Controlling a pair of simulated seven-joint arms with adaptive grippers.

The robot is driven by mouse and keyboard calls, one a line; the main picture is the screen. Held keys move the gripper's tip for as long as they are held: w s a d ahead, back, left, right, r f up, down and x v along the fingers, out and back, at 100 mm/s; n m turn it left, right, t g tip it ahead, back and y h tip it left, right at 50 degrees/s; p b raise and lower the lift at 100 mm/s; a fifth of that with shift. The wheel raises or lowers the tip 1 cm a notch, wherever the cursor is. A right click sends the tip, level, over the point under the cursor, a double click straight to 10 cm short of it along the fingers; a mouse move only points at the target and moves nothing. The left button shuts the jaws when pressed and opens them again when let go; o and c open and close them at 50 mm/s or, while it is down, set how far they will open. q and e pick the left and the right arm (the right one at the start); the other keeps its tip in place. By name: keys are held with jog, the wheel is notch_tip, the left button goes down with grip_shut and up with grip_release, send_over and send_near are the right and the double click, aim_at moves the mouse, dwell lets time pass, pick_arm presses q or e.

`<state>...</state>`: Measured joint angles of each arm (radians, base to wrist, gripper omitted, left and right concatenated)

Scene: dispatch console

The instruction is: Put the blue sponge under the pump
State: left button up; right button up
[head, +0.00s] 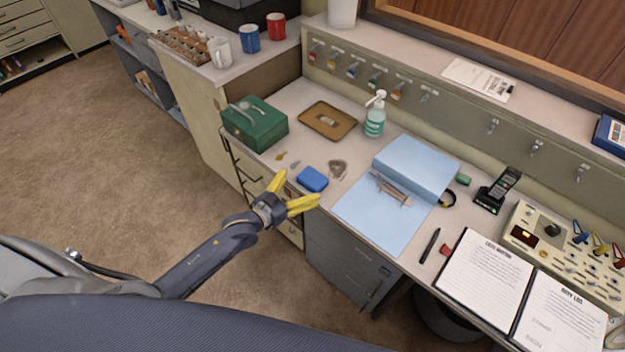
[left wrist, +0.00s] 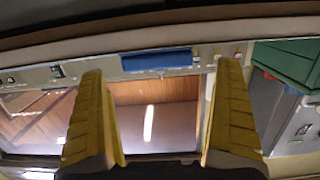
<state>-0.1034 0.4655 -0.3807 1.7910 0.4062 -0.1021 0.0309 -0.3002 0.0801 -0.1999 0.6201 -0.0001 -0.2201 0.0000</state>
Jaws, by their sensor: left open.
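The blue sponge (head: 312,179) lies flat on the desk near its front edge. The pump (head: 375,118) is a clear bottle of green liquid with a white pump head. It stands upright at the back of the desk, behind and right of the sponge. My left gripper (head: 299,191) has yellow fingers spread apart, empty, at the desk's front edge just in front of the sponge. In the left wrist view both fingers (left wrist: 160,120) are apart, with a blue strip beyond them that I cannot identify surely. My right gripper is not in view.
A brown tray (head: 343,131) lies left of the pump and a green cash box (head: 254,123) stands at the desk's left end. Small keys (head: 281,156) and a heart-shaped dish (head: 338,169) lie near the sponge.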

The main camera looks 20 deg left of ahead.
pick_arm(q)
jog(key=shift+x, duration=2.9)
jog(key=shift+d, duration=0.15)
jog(key=c, duration=1.1)
jog(key=shift+o, duration=0.2)
jog(key=shift+r, duration=0.15)
notch_tip(320, 180, up, 19)
notch_tip(320, 180, up, 6)
jog(key=n+t+y, duration=0.2)
jog(key=n+y, duration=0.3)
jog(key=y, duration=0.2)
send_over(310, 179)
jog(key=s+a, duration=0.3)
jog(key=shift+s+d+f, duration=0.15)
jog(key=shift+s+f, duration=0.1)
jog(key=shift+s, duration=0.2)
